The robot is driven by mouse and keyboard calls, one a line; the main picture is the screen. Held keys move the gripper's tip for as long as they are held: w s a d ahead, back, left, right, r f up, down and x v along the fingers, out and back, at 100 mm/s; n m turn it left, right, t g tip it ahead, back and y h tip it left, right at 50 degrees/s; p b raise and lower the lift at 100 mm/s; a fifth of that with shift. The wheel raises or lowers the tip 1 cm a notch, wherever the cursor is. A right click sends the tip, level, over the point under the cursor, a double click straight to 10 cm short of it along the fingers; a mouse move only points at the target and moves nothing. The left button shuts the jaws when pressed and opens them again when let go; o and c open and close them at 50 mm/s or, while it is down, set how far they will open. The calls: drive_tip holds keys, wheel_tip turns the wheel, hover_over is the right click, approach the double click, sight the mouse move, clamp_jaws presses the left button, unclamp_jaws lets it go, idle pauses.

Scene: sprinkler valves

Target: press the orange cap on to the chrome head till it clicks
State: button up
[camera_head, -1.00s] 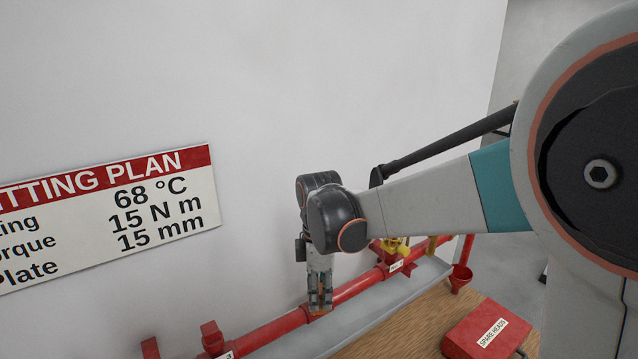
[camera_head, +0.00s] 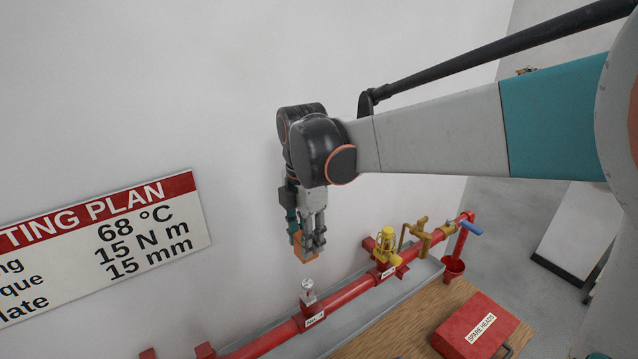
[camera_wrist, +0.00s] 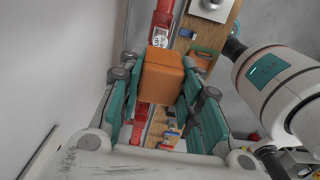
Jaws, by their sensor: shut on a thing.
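The orange cap (camera_head: 303,258) is a box-like piece held in my gripper (camera_head: 308,240), which points down in front of the wall. In the wrist view the cap (camera_wrist: 163,75) sits between the teal-sided fingers of my gripper (camera_wrist: 160,85). The chrome head (camera_head: 307,287) stands upright on the red pipe, just below the cap in the head view. A gap shows between cap and head. The cap's underside is hidden, and I cannot make out the chrome head in the wrist view.
A yellow valve fitting (camera_head: 386,246) and a brass fitting (camera_head: 420,232) stand along the red pipe (camera_head: 350,292) to the right. A red spare-heads box (camera_head: 478,328) lies on the wooden bench (camera_head: 405,325). The fitting plan sign (camera_head: 110,240) is on the wall.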

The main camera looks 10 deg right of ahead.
drive_tip(key=shift+s+f, duration=0.1)
drive_tip(key=shift+f, duration=0.05)
drive_tip(key=b, duration=0.7)
hover_over(308, 283)
drive_tip(key=shift+f, duration=3.8)
drive_tip(key=shift+f+b, duration=2.4)
drive_tip(key=shift+f, duration=0.75)
drive_tip(key=o, duration=1.2)
drive_tip(key=shift+r, duration=0.2)
drive_tip(key=shift+s+r+p, duration=0.15)
drive_tip(key=shift+r+p, duration=2.4)
drive_tip(key=shift+r, duration=1.3)
